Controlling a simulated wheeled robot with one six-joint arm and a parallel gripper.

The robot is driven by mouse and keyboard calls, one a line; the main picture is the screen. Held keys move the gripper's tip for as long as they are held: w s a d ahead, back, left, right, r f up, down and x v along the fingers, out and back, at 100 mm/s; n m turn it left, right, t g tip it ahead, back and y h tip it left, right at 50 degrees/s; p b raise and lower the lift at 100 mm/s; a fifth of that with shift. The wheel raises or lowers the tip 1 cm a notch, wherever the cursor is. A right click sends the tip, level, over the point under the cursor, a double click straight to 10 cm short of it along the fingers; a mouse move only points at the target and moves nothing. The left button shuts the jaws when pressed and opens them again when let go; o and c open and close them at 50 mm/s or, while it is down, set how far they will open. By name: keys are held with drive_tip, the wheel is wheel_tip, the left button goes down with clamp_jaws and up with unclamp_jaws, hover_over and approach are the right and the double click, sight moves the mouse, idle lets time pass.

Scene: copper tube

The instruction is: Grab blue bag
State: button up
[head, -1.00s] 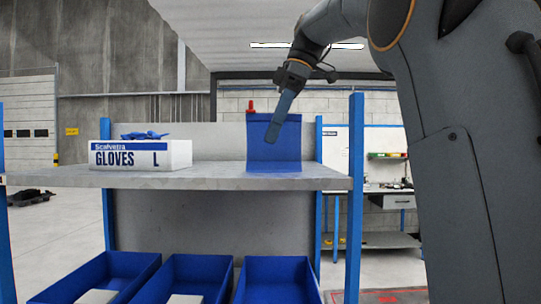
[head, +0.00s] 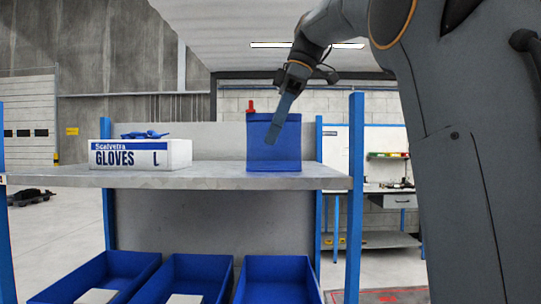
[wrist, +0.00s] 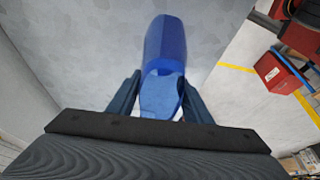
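The blue bag (head: 262,150) stands upright at the right end of the shelf's top board. In the wrist view the bag (wrist: 165,45) lies ahead of my gripper, and its paler near part reaches between the fingers. My gripper (wrist: 160,92) is open, with one finger on each side of the bag. Whether the fingers touch it is hard to tell. In the head view my gripper (head: 274,132) slants down in front of the bag and hides part of its upper right.
A white gloves box (head: 140,154) with blue gloves on top stands at the shelf board's (head: 220,180) left. Blue bins (head: 277,280) sit below. A blue post (head: 355,190) rises right of the bag. A red container (wrist: 280,72) shows in the wrist view.

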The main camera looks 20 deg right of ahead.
drive_tip(key=c, duration=0.8)
drive_tip(key=shift+r, duration=0.1)
